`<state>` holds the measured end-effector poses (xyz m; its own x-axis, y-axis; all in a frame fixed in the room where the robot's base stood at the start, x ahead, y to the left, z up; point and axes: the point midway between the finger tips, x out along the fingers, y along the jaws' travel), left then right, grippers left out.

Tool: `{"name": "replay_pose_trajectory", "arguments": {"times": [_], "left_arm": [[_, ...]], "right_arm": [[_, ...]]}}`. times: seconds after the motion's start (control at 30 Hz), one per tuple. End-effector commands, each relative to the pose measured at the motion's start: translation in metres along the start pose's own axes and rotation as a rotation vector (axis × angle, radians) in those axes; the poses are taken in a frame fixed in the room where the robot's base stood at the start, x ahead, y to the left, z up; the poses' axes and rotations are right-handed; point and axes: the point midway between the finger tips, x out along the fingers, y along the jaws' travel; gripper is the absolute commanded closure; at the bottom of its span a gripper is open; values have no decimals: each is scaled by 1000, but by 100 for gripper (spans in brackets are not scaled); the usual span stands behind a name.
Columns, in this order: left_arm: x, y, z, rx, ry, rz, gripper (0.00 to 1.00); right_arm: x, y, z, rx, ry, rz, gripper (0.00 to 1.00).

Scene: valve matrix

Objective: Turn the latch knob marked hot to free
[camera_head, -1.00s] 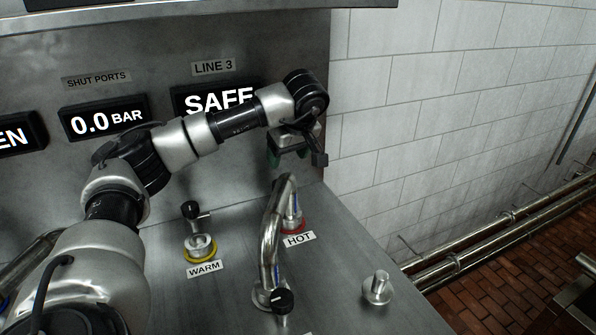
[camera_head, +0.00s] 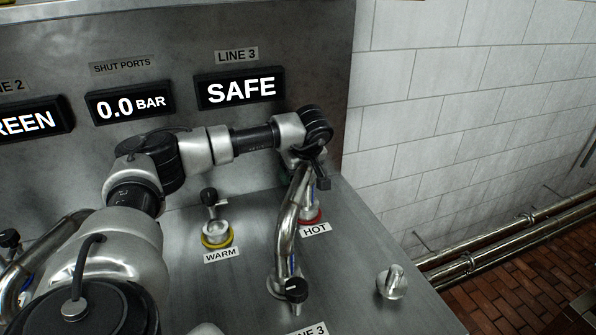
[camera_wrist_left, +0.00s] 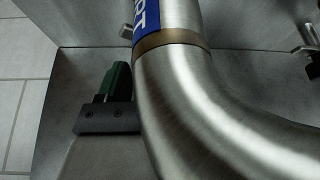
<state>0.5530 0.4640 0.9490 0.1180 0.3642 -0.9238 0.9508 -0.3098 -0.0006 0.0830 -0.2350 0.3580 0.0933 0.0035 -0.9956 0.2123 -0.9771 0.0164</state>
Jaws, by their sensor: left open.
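The HOT label (camera_head: 316,229) lies on the steel bench in front of a red-ringed port (camera_head: 313,217). I cannot make out a latch knob at HOT; the pipe and my gripper cover that area. My left gripper (camera_head: 308,178) is low behind the upper end of a bent steel pipe (camera_head: 287,228), above the red ring. In the left wrist view one finger with a green pad (camera_wrist_left: 116,92) shows left of the large pipe (camera_wrist_left: 185,90), apart from any knob I can see; the other finger is hidden. It is open. My right gripper is out of view.
A yellow-ringed WARM port (camera_head: 217,235) with a black knob (camera_head: 209,198) stands to the left. Another black knob (camera_head: 296,289) is at the pipe's near end. A metal stub (camera_head: 392,282) stands at the right. The LINE 3 display (camera_head: 240,88) reads SAFE.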

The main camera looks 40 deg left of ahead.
Motion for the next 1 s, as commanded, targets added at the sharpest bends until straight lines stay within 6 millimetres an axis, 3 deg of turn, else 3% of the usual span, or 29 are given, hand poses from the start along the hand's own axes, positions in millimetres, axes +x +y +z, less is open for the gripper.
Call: {"name": "replay_pose_trajectory", "arguments": {"times": [0.1, 0.43, 0.67, 0.97, 1.0], "left_arm": [[0, 0, 0, 0, 0, 0, 33], [-1, 0, 0, 0, 0, 0, 82], [-3, 1, 0, -104, -3, -44, 82], [-1, 1, 0, -123, -1, -49, 82], [-1, 1, 0, -123, -1, -49, 52]], "right_arm": [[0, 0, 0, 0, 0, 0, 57], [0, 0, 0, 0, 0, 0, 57], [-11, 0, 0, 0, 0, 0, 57], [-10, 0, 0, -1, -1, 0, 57], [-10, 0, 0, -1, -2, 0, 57]]}}
